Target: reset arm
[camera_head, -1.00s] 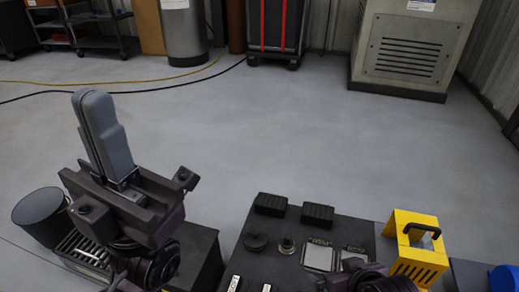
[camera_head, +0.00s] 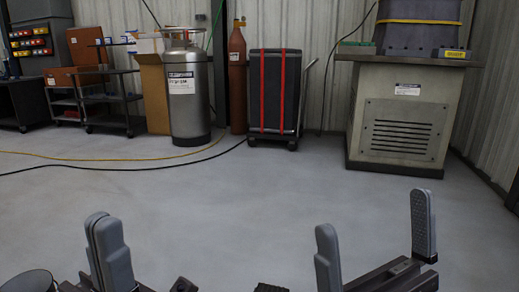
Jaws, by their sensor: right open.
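My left gripper (camera_head: 104,222) is at the lower left of the head view, its grey fingers pointing up. The two fingers are pressed together with nothing visible between them. My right gripper (camera_head: 374,213) is at the lower right, fingers up and spread wide apart, with nothing between them. Both grippers are in front of open floor, touching nothing that I can see. The lower parts of both arms are cut off by the bottom edge.
The grey floor (camera_head: 230,195) ahead is clear, crossed by a yellow and a black cable. A steel tank (camera_head: 186,95), a black strapped case (camera_head: 272,92) and a large machine cabinet (camera_head: 402,125) stand along the back wall.

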